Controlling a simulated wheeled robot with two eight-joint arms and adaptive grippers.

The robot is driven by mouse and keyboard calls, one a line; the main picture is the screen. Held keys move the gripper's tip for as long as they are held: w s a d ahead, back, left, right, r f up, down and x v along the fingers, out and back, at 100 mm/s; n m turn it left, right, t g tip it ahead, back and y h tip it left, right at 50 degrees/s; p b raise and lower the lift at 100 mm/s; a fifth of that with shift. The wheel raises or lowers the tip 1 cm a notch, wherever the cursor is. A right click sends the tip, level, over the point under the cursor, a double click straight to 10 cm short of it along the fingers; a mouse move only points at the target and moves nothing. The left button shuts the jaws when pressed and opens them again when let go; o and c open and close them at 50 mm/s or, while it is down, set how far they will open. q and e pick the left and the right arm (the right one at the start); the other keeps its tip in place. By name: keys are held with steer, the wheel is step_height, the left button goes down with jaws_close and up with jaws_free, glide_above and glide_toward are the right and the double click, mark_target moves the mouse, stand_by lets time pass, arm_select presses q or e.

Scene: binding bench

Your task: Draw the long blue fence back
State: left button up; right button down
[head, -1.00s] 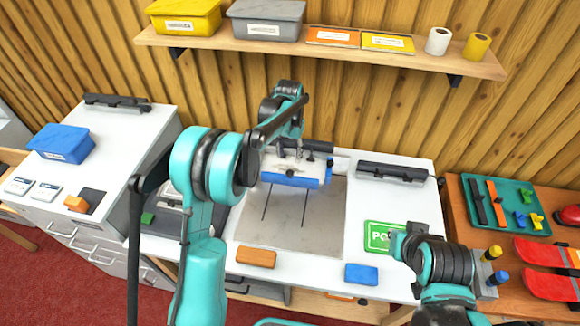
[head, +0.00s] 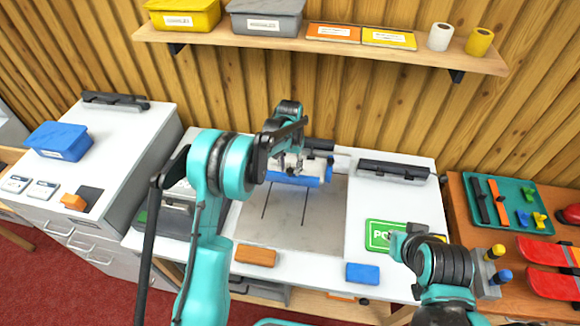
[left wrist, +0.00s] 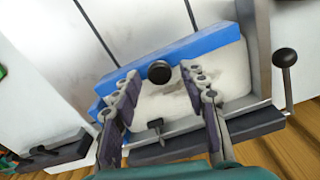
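The long blue fence (head: 322,179) lies across the far end of the grey bed plate (head: 325,215), with a whitish block behind it. In the left wrist view the fence (left wrist: 205,42) has a round black knob (left wrist: 158,72) on it. My left gripper (left wrist: 160,75) is open, its two fingers spread on either side of the knob, with gaps showing between knob and fingers. In the head view my left gripper (head: 290,165) is over the fence's left part, which my arm partly hides. My right arm stands at the right; its fingers cannot be made out.
A lever with a black ball (left wrist: 286,57) stands beside the fence. A green card (head: 383,235), an orange block (head: 256,257) and a blue block (head: 362,273) lie around the plate. The plate in front of the fence is clear.

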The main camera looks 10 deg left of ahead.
arm_select(q)
jaws_close()
steer(key=s+b, duration=0.1)
steer(key=s, duration=1.3)
steer(key=shift+s+b, duration=0.3)
steer(key=shift+s, duration=0.35)
steer(key=shift+o, duration=0.3)
jaws_free()
steer(key=shift+s, duration=0.1)
steer(key=shift+o, duration=1.2)
